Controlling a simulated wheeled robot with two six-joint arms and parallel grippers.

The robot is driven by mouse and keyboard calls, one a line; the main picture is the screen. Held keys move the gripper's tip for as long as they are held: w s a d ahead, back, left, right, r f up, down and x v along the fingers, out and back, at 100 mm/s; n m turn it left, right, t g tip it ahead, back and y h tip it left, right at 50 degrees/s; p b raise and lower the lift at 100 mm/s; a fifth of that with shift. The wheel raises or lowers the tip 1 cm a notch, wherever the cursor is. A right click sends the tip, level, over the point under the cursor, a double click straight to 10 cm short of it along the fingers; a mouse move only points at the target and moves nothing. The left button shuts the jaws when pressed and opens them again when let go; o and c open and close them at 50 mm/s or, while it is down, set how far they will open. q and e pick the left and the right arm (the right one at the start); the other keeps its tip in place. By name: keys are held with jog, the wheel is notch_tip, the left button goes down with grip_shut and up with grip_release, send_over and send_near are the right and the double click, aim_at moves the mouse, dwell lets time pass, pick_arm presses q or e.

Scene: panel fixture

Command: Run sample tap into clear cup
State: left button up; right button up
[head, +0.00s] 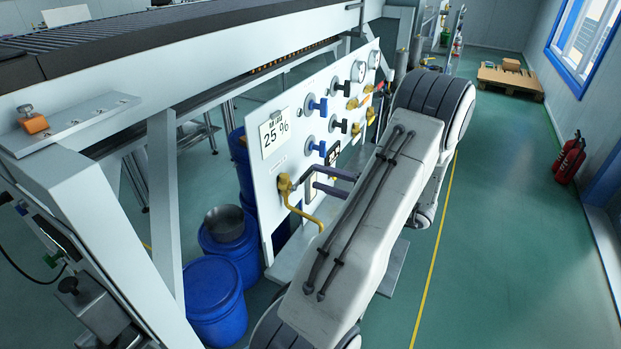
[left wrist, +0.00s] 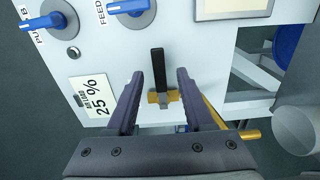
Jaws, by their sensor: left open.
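The sample tap is a brass fitting (head: 284,185) low on the white panel (head: 262,190), with a curved brass spout (head: 312,217). In the left wrist view the tap shows a black lever (left wrist: 158,68) on its brass body (left wrist: 160,98). My left gripper (head: 312,177) is open, its dark fingers pointing at the panel by the tap. In the wrist view the lever stands between the two fingers, with gaps on both sides. A pale grey rounded shape (left wrist: 296,128) beyond the spout may be the clear cup; I cannot tell. My right gripper is not in view.
Blue knobs (head: 317,106) and gauges fill the panel beside the tap. A blue drum (head: 213,300) and a grey bowl (head: 225,223) stand below left. The conveyor frame (head: 165,190) is at left. Green floor right of the yellow line (head: 436,250) is clear up to a fire extinguisher (head: 568,157).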

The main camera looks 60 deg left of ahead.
pick_arm(q)
jog(key=b+v, duration=0.1)
jog(key=v, duration=0.5)
dwell(0.4)
